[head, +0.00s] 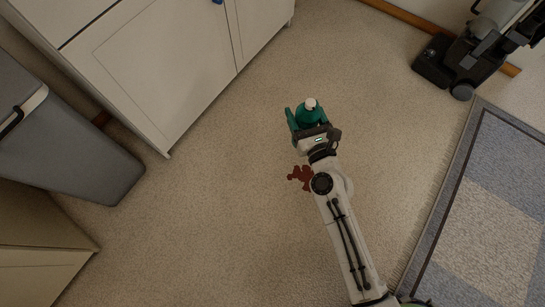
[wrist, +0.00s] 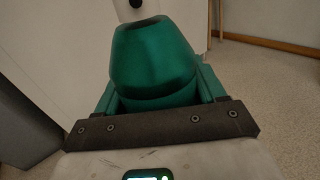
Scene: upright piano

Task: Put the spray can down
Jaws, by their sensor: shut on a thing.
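The green spray can (head: 309,115) with a white top is held in my gripper (head: 308,122) over the beige carpet. In the wrist view the can (wrist: 155,62) fills the space between my gripper's two green fingers (wrist: 156,92). My gripper is shut on it. The can's lower part is hidden behind the gripper, so I cannot tell how far its base is from the floor.
A white cabinet (head: 160,65) and a grey bin (head: 75,150) stand at the left. A vacuum cleaner (head: 465,60) is at the upper right, a bordered rug (head: 485,210) at the right. Carpet around the can is clear.

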